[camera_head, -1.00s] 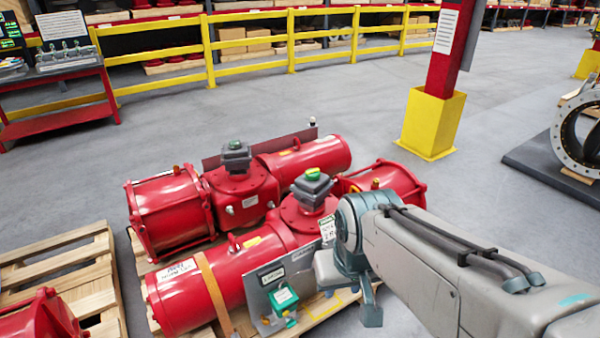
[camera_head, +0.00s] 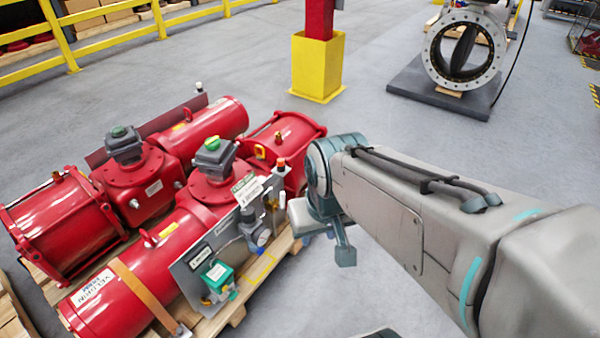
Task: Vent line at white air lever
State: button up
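Two red valve actuators lie side by side on a wooden pallet. The nearer actuator (camera_head: 205,212) carries a grey control panel (camera_head: 192,268) with a green-teal box (camera_head: 217,277) and small fittings (camera_head: 264,236) toward its right end. A small pale piece (camera_head: 268,196) shows among those fittings; I cannot tell whether it is the white air lever. My gripper (camera_head: 335,245) hangs at the end of my arm, to the right of the panel and apart from it in the picture. Its fingers are too unclear to tell whether they are open or shut.
The farther actuator (camera_head: 148,178) lies behind the nearer one. The pallet (camera_head: 262,268) edge sticks out below the panel. A yellow post base (camera_head: 317,68) stands behind, and a large flanged valve (camera_head: 464,50) rests on a dark mat (camera_head: 410,84). Grey floor between is clear.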

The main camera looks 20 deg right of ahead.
aim_at(280, 208)
jog(key=z, duration=0.55)
jog(key=i, duration=1.1)
jog(key=u, duration=0.6)
